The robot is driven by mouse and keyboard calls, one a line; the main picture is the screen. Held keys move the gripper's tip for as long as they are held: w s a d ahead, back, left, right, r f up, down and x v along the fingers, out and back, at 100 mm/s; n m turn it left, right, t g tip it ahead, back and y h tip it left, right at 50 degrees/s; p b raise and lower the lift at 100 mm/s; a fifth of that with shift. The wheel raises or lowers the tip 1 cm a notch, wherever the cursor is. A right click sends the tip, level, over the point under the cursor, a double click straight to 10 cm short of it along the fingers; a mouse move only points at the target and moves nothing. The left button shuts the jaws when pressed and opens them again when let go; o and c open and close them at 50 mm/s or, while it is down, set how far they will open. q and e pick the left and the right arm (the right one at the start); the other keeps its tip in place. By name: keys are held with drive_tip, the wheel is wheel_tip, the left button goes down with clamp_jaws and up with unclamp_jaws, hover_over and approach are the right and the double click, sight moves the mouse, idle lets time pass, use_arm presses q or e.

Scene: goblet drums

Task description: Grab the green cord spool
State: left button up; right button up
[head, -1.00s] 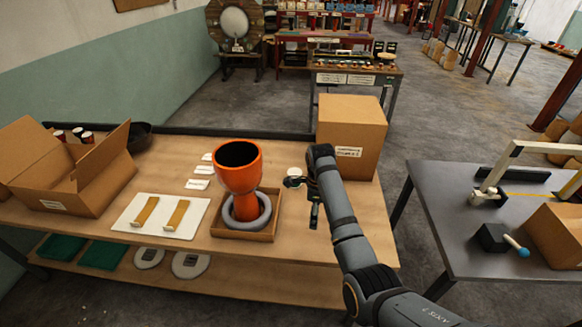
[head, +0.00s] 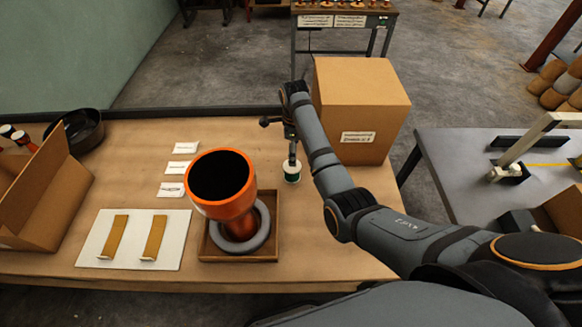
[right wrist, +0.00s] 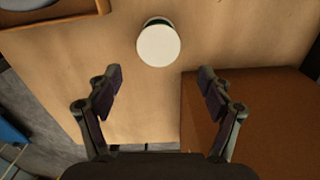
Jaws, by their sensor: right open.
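The green cord spool (head: 292,171) stands upright on the wooden table, left of the closed cardboard box. Its white top and a thin green edge show in the right wrist view (right wrist: 158,44). My right gripper (head: 291,150) is above the table at the spool, pointing down, and partly hidden by its own arm in the head view. In the right wrist view its two fingers (right wrist: 160,84) are apart with nothing between them. The spool lies beyond the fingertips, roughly centred between them. My left gripper is not in view.
A closed cardboard box (head: 362,105) stands close right of the spool. An orange goblet drum (head: 225,205) sits on a grey ring in a wooden tray (head: 210,252) to the left. A grey table (head: 450,160) is at right.

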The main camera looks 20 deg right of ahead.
wheel_tip(320, 180, down, 3)
drive_tip(key=shift+w, duration=0.15)
drive_tip(key=shift+w+f, duration=0.25)
drive_tip(key=shift+f, duration=0.2)
drive_tip(key=shift+s+a+f+p, duration=0.15)
drive_tip(key=shift+s+f+p, duration=0.05)
drive_tip(key=shift+f+p, duration=0.2)
drive_tip(key=shift+s+a+f+p, duration=0.1)
drive_tip(key=shift+s+f+p, duration=0.15)
drive_tip(key=shift+f, duration=0.25)
wheel_tip(320, 180, down, 3)
drive_tip(key=shift+f, duration=0.1)
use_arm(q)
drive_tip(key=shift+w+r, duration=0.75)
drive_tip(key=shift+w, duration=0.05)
use_arm(e)
drive_tip(key=c, duration=1.2)
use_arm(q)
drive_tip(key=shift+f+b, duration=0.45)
use_arm(e)
wheel_tip(320, 180, up, 10)
drive_tip(key=shift+r, duration=0.1)
